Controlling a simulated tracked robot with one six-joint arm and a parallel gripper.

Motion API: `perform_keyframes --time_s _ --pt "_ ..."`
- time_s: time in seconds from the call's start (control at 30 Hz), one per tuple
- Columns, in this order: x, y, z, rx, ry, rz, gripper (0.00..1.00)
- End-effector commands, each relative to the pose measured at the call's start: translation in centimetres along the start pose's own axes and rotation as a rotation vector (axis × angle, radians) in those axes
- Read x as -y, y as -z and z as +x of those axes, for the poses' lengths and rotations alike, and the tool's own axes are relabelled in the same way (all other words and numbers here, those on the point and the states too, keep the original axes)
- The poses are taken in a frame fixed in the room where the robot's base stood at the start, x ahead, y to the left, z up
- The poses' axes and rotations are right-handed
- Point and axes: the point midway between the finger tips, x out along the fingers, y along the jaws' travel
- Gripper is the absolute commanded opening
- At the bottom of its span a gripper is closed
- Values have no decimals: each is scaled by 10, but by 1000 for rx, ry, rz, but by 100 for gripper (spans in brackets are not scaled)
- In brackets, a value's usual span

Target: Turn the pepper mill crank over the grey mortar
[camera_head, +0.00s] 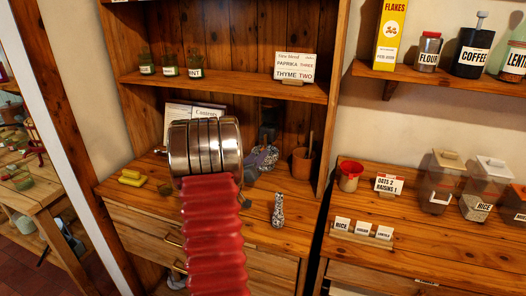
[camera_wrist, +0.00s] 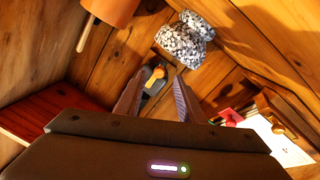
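A speckled grey-white rounded thing, apparently the mortar (camera_wrist: 182,44), lies beyond my fingertips in the wrist view. It also shows on the counter behind my arm in the head view. A small dark thing with a yellowish knob, perhaps the pepper mill and its crank (camera_wrist: 156,76), is between and just beyond my fingertips in the wrist view. My gripper (camera_wrist: 160,84) points toward it with its two fingers apart. I see no clear contact.
A terracotta pot (camera_head: 302,162) with a wooden handle stands right of the mortar. A patterned bottle (camera_head: 278,211) stands near the counter's front. Yellow blocks (camera_head: 131,178) lie at the left. A shelf (camera_head: 228,88) with jars and a sign hangs above; an upright card (camera_head: 194,111) leans at the back.

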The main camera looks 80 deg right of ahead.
Motion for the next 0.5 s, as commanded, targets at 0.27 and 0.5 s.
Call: perform_keyframes --time_s 0.27,0.5 --pt "-2 -1 42 1 -3 1 35" --pt "-1 -1 59 1 -2 0 35"
